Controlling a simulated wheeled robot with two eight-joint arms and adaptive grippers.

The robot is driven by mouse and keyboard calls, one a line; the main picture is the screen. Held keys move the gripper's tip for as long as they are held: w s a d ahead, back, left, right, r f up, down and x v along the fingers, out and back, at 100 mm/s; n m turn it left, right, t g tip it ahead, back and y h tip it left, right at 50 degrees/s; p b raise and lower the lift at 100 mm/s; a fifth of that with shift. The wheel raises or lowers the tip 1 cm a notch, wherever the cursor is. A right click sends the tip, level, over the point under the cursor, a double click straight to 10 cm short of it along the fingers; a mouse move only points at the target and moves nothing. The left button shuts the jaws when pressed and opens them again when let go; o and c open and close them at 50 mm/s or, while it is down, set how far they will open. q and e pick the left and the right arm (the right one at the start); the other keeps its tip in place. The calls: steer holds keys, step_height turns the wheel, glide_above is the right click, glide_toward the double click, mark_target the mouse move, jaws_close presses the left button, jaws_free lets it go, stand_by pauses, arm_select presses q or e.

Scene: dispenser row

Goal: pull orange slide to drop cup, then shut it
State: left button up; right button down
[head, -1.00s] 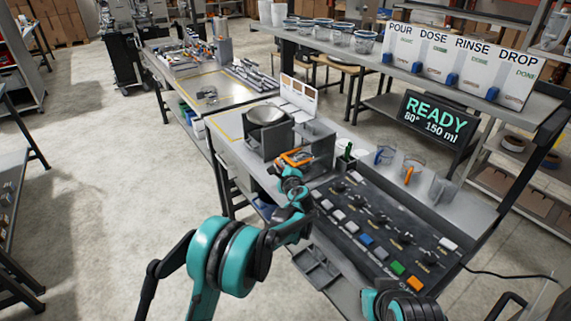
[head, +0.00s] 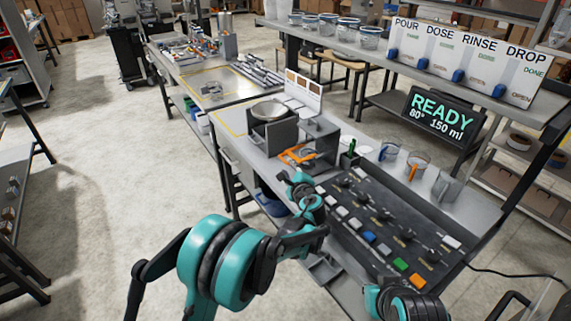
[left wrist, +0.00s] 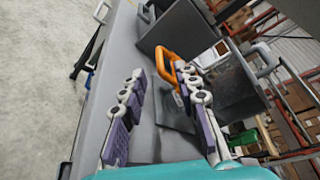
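The orange slide (head: 297,155) shows as a looped orange handle low on the front of a grey dispenser box (head: 320,140). In the left wrist view the orange handle (left wrist: 164,66) stands close to the right-hand finger; I cannot tell if they touch. My left gripper (head: 298,175) is just in front of the slide. Its fingers are spread apart in the left wrist view (left wrist: 157,78), with nothing held between them. I cannot make out a dropped cup under the dispenser. My right arm shows at the bottom edge, but its gripper is out of view.
A control panel (head: 385,225) with knobs and coloured buttons lies right of the dispenser. Clear cups with blue (head: 389,150) and orange (head: 417,165) parts stand behind it. A round-topped grey unit (head: 268,125) is left. A screen (head: 440,117) reads READY.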

arm_select(q)
steer(key=v, duration=0.5)
steer(key=shift+w, duration=0.1)
stand_by(0.8)
steer(key=s+a+r+n+g, duration=0.25)
steer(key=s+a+n, duration=0.25)
steer(key=s+a, duration=0.3)
steer(key=s+a+r+n+g, duration=0.1)
steer(key=s+a+n+g, duration=0.2)
steer(key=s+a+n, duration=0.4)
steer(key=s+a+f+n+g+h, duration=0.1)
steer(key=s+n, duration=0.3)
steer(key=s, duration=0.7)
steer(key=s+a+f+n+g+h, duration=0.1)
steer(key=s+f+n+h, duration=0.2)
steer(key=s, duration=0.8)
steer(key=shift+f+n+h, duration=0.3)
steer(key=shift+f+n, duration=0.2)
steer(key=shift+n, duration=0.5)
